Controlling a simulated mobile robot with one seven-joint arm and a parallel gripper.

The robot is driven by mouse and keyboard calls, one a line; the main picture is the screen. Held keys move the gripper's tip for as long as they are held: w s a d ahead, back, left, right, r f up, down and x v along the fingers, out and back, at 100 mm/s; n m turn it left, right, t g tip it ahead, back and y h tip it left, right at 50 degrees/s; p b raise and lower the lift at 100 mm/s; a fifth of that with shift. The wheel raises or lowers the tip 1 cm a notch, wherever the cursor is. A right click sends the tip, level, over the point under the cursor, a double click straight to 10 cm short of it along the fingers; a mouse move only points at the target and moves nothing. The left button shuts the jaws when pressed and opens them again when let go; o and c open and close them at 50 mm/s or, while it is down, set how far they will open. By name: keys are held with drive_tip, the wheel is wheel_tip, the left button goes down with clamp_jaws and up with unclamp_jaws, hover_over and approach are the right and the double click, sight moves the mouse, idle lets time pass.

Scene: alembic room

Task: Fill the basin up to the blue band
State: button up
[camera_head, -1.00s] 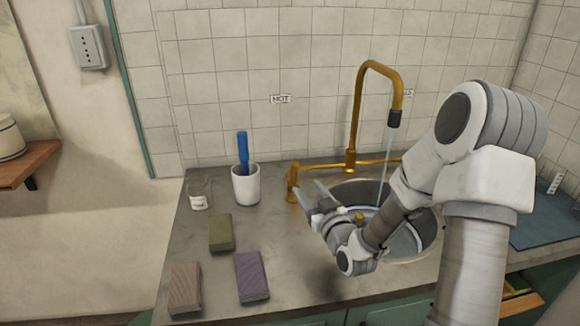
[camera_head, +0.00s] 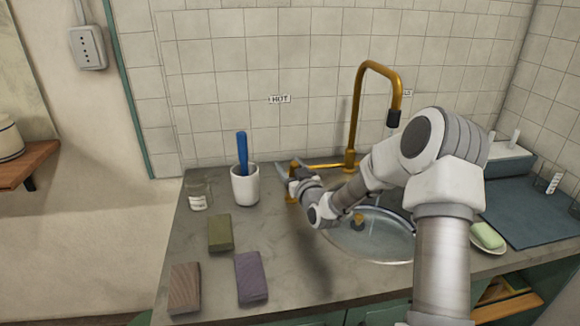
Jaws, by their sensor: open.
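The round sink basin (camera_head: 375,240) is set in the counter, partly hidden by my arm. Bluish water seems to lie inside it, around a small brass piece (camera_head: 358,220). A pale blue line shows near its far rim, but I cannot tell the water's height against the band. The brass faucet (camera_head: 352,120) arches over the basin. No stream shows just below its dark spout, though my arm hides the lower path. My gripper (camera_head: 292,174) is open at the left brass tap handle (camera_head: 291,196), under the HOT label (camera_head: 280,99). I cannot tell whether it touches the handle.
A white cup (camera_head: 245,186) with a blue-handled tool (camera_head: 242,150) and a glass jar (camera_head: 198,195) stand left of the tap. Green (camera_head: 220,233), purple (camera_head: 251,277) and brown (camera_head: 185,288) blocks lie in front. Green soap (camera_head: 487,236) on a dish lies right.

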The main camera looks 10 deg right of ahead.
clamp_jaws()
idle(1.4)
